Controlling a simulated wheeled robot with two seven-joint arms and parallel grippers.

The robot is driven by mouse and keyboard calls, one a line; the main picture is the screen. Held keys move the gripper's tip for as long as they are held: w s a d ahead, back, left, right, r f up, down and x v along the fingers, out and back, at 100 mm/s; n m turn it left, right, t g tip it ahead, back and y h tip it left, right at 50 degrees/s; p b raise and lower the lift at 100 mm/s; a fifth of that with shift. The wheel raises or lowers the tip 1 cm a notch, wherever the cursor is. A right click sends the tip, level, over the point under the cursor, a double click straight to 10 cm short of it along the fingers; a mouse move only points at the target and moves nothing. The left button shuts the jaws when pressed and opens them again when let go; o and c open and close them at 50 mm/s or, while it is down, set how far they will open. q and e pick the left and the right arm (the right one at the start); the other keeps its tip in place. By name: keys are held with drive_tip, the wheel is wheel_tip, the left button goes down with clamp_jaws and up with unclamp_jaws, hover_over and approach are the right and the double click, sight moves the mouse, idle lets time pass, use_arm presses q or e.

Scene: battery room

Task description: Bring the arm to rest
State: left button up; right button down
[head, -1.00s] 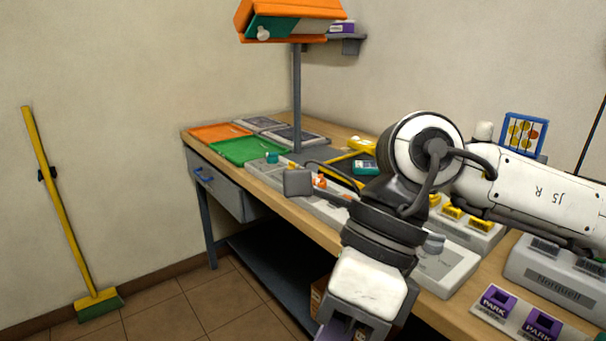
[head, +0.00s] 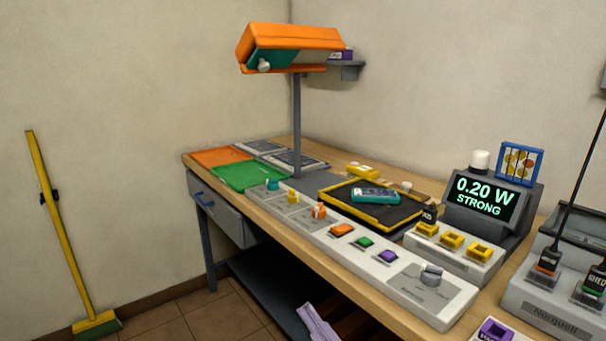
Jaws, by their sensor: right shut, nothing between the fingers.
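Only a small part of my right gripper (head: 318,325) shows, a pale purple piece at the bottom edge of the head view. It is low, in front of the bench and below its front edge, apart from everything on the bench. It is shut with nothing in it. The rest of my right arm is out of the picture. My left gripper is not in view.
An orange lamp (head: 290,38) stands above. A broom (head: 60,220) leans left.

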drive_tip(key=s+d+f+m+g+h, duration=0.1)
drive_tip(key=d+f+m+h, duration=0.2)
drive_tip(key=f, duration=0.3)
drive_tip(key=s+d+f+m+g+h, duration=0.1)
drive_tip(key=d+f+m+h, duration=0.15)
drive_tip(key=f, duration=0.45)
drive_tip(key=s+d+f+m+g+h, duration=0.2)
drive_tip(key=s+d+f+g, duration=0.1)
drive_tip(key=s+f, duration=0.5)
drive_tip(key=s+d+f+m+g+h+p, duration=0.1)
drive_tip(key=s+d+f+g, duration=0.3)
drive_tip(key=s+f, duration=0.5)
wheel_tip(320, 180, down, 2)
drive_tip(key=shift+d+f+m+h, duration=0.2)
drive_tip(key=shift+d+m+h, duration=0.35)
drive_tip(key=shift+d, duration=0.15)
